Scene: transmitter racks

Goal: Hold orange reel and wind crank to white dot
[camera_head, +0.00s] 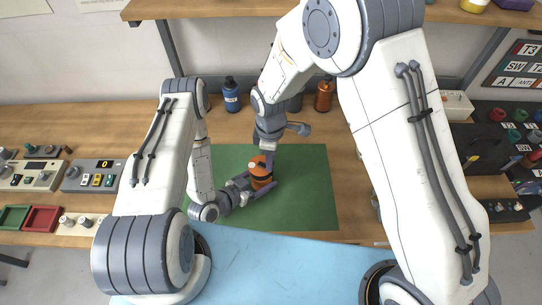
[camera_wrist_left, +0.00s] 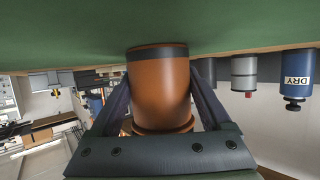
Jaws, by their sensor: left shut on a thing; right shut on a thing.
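The orange reel (camera_head: 261,172) stands on the green mat (camera_head: 310,190), with a dark band around it. It also shows large in the left wrist view (camera_wrist_left: 160,90), with a dark rim at its mat end. My left gripper (camera_head: 255,187) is shut on the reel from the side, one finger along each flank in the left wrist view. My right gripper (camera_head: 268,150) points down at the top of the reel, shut on the crank there. The crank is mostly hidden by the fingers. I cannot make out the white dot clearly.
A blue bottle (camera_head: 231,95) and an orange-brown bottle (camera_head: 324,96) stand behind the mat. Grey control boxes (camera_head: 93,176) and a red tray (camera_head: 42,218) are at the left. A dark case (camera_head: 480,147) is at the right. The mat's right part is clear.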

